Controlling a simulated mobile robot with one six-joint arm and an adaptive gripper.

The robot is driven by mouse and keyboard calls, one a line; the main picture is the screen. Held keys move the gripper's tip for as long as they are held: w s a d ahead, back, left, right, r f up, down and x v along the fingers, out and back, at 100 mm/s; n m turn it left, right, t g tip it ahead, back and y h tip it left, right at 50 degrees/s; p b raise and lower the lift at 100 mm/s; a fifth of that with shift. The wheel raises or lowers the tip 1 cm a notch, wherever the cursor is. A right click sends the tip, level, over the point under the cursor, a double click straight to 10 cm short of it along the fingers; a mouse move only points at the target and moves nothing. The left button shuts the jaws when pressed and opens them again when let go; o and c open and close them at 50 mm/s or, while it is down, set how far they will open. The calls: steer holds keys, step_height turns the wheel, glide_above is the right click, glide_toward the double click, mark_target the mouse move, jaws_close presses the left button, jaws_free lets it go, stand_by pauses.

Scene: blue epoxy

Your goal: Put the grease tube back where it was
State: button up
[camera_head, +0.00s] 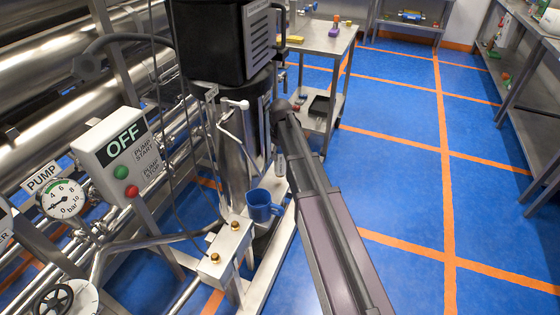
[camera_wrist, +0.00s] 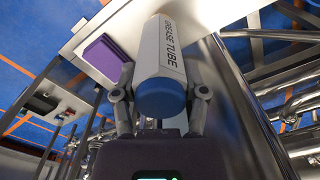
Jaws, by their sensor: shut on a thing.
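The grease tube (camera_wrist: 172,50) is white with dark lettering and a blue end (camera_wrist: 161,97). In the wrist view it sits between the two fingers of my gripper (camera_wrist: 160,93), which is shut on it. The tube's far end runs out toward the top of that view, beside a pale metal surface; I cannot tell whether it touches that surface. In the head view my arm reaches up to the pump stand, and I cannot clearly make out the gripper there.
A purple block (camera_wrist: 103,55) lies left of the tube in the wrist view. In the head view, a steel table (camera_head: 318,42) stands behind my arm, a blue mug (camera_head: 261,206) is beside the pump, and a control box (camera_head: 122,150) reads OFF. Blue floor (camera_head: 395,195) is clear at right.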

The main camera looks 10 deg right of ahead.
mark_target(281, 159)
steer(key=shift+f+b, duration=1.15)
steer(key=shift+f, duration=0.25)
steer(key=shift+f, duration=0.2)
steer(key=o, duration=1.2)
steer(key=shift+r, duration=0.1)
steer(key=shift+c, duration=0.2)
steer(key=shift+r, duration=0.1)
step_height(281, 159, up, 12)
steer(key=p, duration=1.2)
steer(key=shift+s, duration=0.1)
steer(key=s+m, duration=0.5)
steer(key=s, duration=1.8)
